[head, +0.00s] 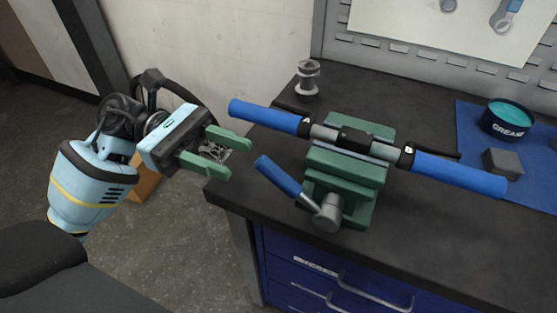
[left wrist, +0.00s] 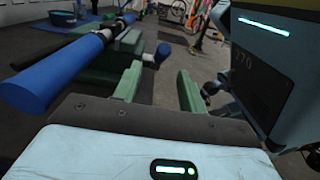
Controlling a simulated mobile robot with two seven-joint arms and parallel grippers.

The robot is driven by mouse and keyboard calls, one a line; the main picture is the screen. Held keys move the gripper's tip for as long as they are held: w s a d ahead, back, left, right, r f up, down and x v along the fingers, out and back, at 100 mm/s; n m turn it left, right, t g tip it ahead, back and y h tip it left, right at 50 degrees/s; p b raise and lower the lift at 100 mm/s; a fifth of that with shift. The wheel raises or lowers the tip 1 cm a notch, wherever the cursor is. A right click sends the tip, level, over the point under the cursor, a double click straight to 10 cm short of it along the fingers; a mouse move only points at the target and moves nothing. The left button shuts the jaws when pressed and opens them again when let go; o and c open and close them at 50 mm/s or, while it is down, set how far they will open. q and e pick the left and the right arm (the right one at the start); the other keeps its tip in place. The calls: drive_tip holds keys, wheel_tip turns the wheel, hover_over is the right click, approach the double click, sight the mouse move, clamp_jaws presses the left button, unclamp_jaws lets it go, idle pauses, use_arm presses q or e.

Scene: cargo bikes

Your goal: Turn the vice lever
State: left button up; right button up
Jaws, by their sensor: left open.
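The green vice (head: 345,170) stands at the front edge of the black workbench. Its lever (head: 278,177) has a blue handle that slants up and left from a grey hub (head: 328,213) at the vice's front. A blue piece just beyond my fingers in the left wrist view (left wrist: 162,52) looks like the lever's handle. My left gripper (head: 239,158) is open and empty, just left of the lever's tip and apart from it. Its green fingers also show in the left wrist view (left wrist: 159,73). My right gripper is not in view.
A handlebar with blue grips (head: 455,171) lies across the vice, its left grip (head: 264,116) above and close to my left gripper. A grease tub (head: 507,120) and a grey block (head: 502,163) sit on a blue mat at right. Blue drawers (head: 320,268) are below.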

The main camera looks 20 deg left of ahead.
sight(272, 173)
use_arm(q)
drive_tip(key=d, duration=0.2)
drive_tip(key=d+p, duration=0.1)
drive_tip(key=d, duration=0.5)
drive_tip(key=shift+s+r+p, duration=0.1)
drive_tip(key=shift+s+p, duration=0.2)
drive_tip(key=shift+a, duration=0.1)
drive_tip(key=shift+c, duration=0.2)
clamp_jaws()
